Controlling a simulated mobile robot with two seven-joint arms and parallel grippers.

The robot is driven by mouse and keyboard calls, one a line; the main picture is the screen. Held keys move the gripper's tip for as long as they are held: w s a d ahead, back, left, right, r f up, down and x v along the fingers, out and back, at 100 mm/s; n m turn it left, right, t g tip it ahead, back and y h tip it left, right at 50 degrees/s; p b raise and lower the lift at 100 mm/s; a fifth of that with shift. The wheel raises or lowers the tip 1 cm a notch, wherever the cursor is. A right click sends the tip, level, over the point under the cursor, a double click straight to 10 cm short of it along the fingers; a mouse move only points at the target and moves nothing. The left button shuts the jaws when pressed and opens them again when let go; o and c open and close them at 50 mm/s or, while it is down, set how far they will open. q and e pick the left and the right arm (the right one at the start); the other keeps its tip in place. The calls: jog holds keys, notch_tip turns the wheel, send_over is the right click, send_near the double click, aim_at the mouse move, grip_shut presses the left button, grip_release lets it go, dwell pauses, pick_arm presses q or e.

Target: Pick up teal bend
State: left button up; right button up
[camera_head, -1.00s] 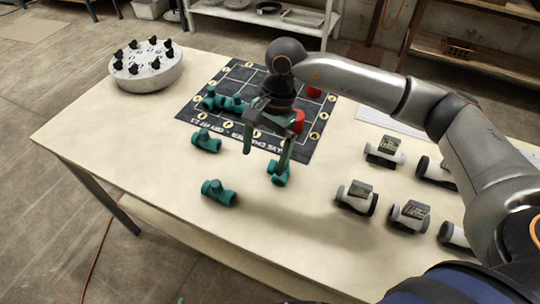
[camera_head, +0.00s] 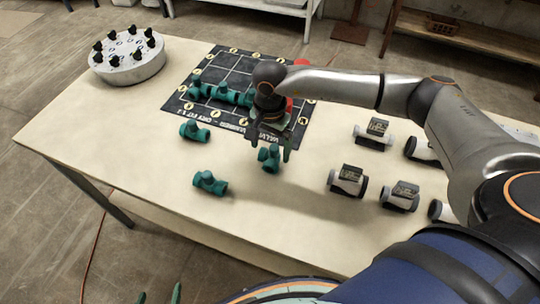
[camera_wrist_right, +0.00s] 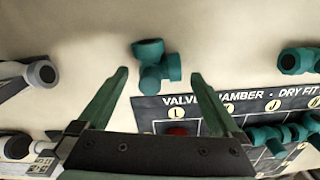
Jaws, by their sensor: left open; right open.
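The teal bend (camera_head: 269,157) lies on the table just in front of the dark mat. It also shows in the right wrist view (camera_wrist_right: 153,62), ahead of and between the fingertips. My right gripper (camera_head: 269,148) is open and empty above the bend; no contact is visible. Its spread green fingers also show in the right wrist view (camera_wrist_right: 159,73). My left gripper (camera_head: 158,295) shows only as green fingertips at the bottom edge. They are apart, with nothing visible between them.
Two other teal fittings (camera_head: 194,131) (camera_head: 210,183) lie to the left. A teal assembly (camera_head: 222,93) sits on the mat (camera_head: 204,108), with red parts partly behind my right arm. Several white-and-dark fittings (camera_head: 346,180) stand right. A round grey stand (camera_head: 128,60) is back left.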

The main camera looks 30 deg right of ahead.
notch_tip(320, 180, down, 2)
jog(key=shift+f, duration=0.1)
jog(key=c, duration=1.4)
